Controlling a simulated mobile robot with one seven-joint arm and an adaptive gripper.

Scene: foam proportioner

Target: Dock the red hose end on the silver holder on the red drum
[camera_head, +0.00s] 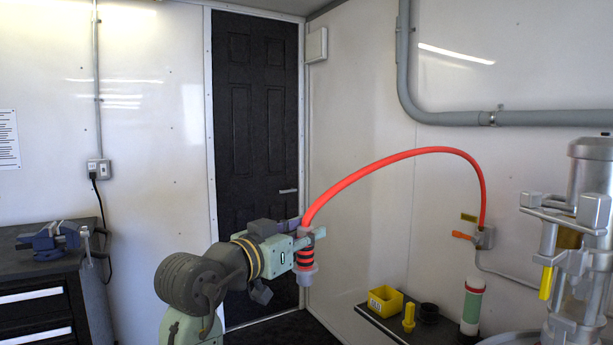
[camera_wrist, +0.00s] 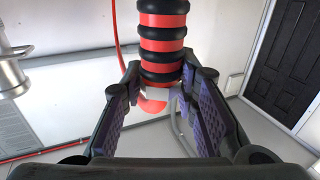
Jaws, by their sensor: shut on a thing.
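The red hose end (camera_head: 306,258), ringed with black bands and ending in a grey collar, hangs roughly upright in the head view. My gripper (camera_head: 297,238) is shut on it, in front of the dark door. In the wrist view the banded hose end (camera_wrist: 163,32) is between the two purple-padded fingers of my gripper (camera_wrist: 161,88). The red hose (camera_head: 400,156) arcs from it up and right to a wall valve. I cannot make out the silver holder or the red drum for certain; only a rim shows at the lower right edge.
A silver pump-like apparatus (camera_head: 590,195) stands at the right. A low dark shelf holds a yellow bin (camera_head: 385,301), a yellow fitting (camera_head: 409,317) and a green-and-white cylinder (camera_head: 472,305). A workbench with a blue vise (camera_head: 47,238) is at the left.

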